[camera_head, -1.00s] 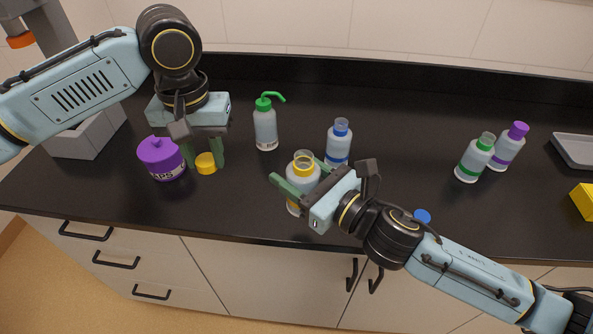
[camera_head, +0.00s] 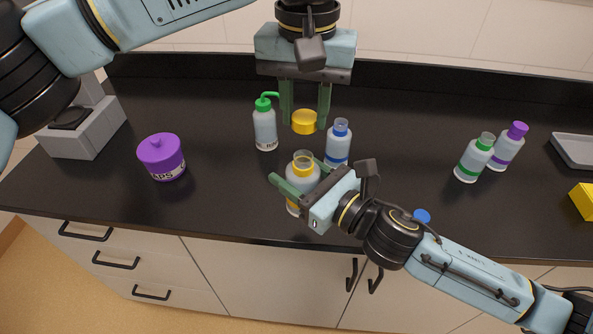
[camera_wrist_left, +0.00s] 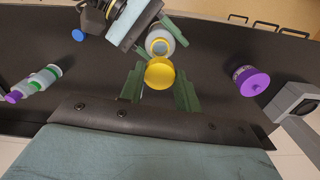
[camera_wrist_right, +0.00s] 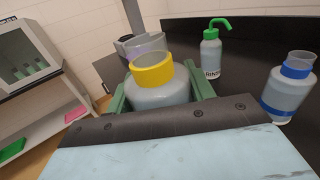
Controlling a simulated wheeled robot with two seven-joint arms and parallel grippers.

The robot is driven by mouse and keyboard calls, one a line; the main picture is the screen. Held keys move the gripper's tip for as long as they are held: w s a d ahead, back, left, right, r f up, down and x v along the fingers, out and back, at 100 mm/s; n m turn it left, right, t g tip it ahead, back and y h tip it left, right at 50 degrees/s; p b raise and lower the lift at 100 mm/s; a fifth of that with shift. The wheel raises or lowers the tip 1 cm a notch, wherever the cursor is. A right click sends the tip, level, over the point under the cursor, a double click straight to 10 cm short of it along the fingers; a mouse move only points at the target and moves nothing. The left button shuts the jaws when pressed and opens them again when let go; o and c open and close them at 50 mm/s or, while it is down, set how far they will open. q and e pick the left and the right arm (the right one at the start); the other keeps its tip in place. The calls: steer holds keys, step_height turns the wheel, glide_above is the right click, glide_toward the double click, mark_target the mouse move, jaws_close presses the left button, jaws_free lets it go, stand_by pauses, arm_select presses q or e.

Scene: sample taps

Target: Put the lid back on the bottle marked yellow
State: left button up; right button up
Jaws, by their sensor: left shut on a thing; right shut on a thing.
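The yellow-marked bottle (camera_head: 303,168) has a yellow band around its neck and no lid on its open top. My right gripper (camera_head: 296,186) is shut on it, and the bottle looks upright; its yellow neck also shows in the right wrist view (camera_wrist_right: 153,70). The yellow lid (camera_head: 304,122) is held by my left gripper (camera_head: 305,118), which is shut on it with fingers pointing down. The lid is in the air, apart from the bottle, and appears above and behind it in the head view. In the left wrist view the lid (camera_wrist_left: 159,73) shows just below the bottle's mouth (camera_wrist_left: 159,45).
A green-topped wash bottle (camera_head: 265,125) and a blue-banded open bottle (camera_head: 338,143) stand close by. A purple-lidded jar (camera_head: 162,158) is at left. Green-banded (camera_head: 474,158) and purple-capped (camera_head: 508,147) bottles stand at right. A blue lid (camera_head: 422,215) lies near the right arm.

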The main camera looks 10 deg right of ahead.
mark_target(303, 157)
arm_select(q)
steer(key=shift+f, duration=2)
steer(key=shift+s, duration=0.1)
steer(key=shift+f, duration=0.85)
steer(key=shift+f, duration=0.55)
